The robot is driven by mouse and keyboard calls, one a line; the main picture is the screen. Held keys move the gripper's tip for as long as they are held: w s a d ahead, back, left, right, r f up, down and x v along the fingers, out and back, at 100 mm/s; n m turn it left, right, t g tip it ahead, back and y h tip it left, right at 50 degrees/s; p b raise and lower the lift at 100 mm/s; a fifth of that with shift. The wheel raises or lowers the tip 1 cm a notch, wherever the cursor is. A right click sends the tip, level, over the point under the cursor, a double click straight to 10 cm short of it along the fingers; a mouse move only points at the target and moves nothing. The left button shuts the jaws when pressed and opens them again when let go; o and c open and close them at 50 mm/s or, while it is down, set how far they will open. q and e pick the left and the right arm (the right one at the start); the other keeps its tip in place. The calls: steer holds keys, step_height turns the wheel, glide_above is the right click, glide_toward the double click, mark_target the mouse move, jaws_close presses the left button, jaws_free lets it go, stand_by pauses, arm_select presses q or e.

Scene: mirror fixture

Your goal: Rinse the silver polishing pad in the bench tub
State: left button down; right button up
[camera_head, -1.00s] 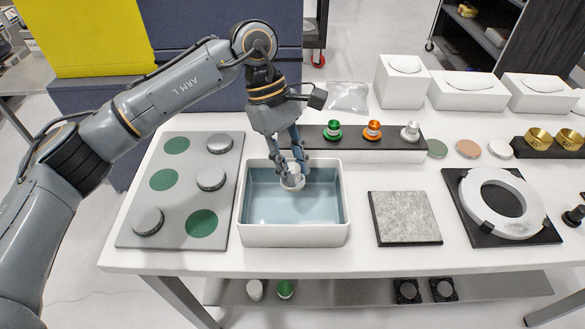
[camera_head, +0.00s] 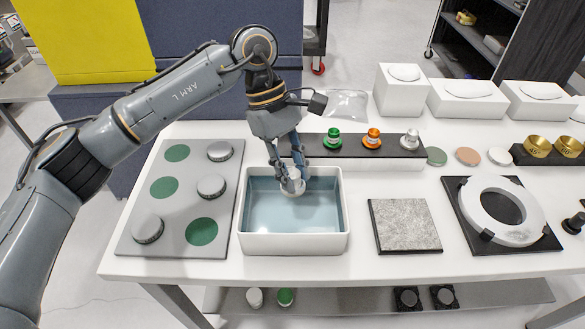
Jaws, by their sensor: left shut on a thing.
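My left gripper (camera_head: 289,176) reaches down over the back part of the white bench tub (camera_head: 294,243), which holds bluish water. Its fingers are shut on a small silver-white round piece, the silver polishing pad (camera_head: 291,188). The fingers partly hide the pad. The pad is inside the tub's outline, at or close to the water surface; I cannot tell whether it touches the water. My right gripper is not in view.
A grey board (camera_head: 170,205) with green spots and silver pucks lies left of the tub. A dark-topped rack (camera_head: 392,144) with green, orange and silver knobbed pieces stands behind. A speckled slab (camera_head: 404,225) and a ring-shaped mirror fixture (camera_head: 487,232) lie to the right.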

mark_target(293, 177)
arm_select(q)
steer(key=shift+r, duration=0.1)
steer(key=shift+r+p, duration=0.65)
steer(key=shift+r, duration=1.3)
